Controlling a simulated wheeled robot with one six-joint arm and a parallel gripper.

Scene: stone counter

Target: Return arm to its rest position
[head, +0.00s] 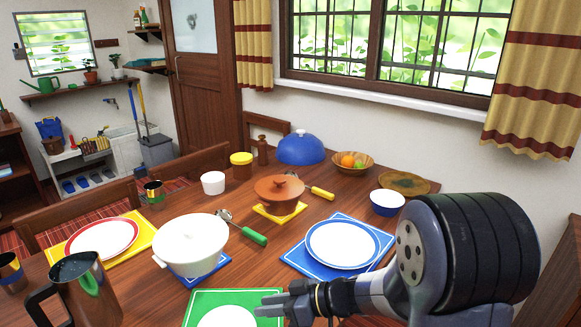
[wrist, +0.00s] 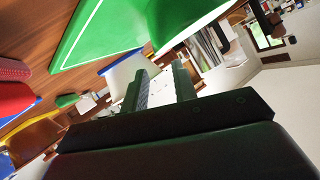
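My arm reaches in from the right of the head view, low over the front of the table. My gripper (head: 272,304) is at the bottom centre, by the right edge of the green placemat (head: 192,308) with its white plate (head: 227,318). In the wrist view my gripper (wrist: 162,88) shows two dark fingers spread apart, with nothing held between them. The wrist picture is tilted, with the green mat (wrist: 95,35) at its upper left. Whether the fingers touch the mat cannot be told.
A green-handled ladle (head: 254,238) lies mid-table. A window wall stands behind.

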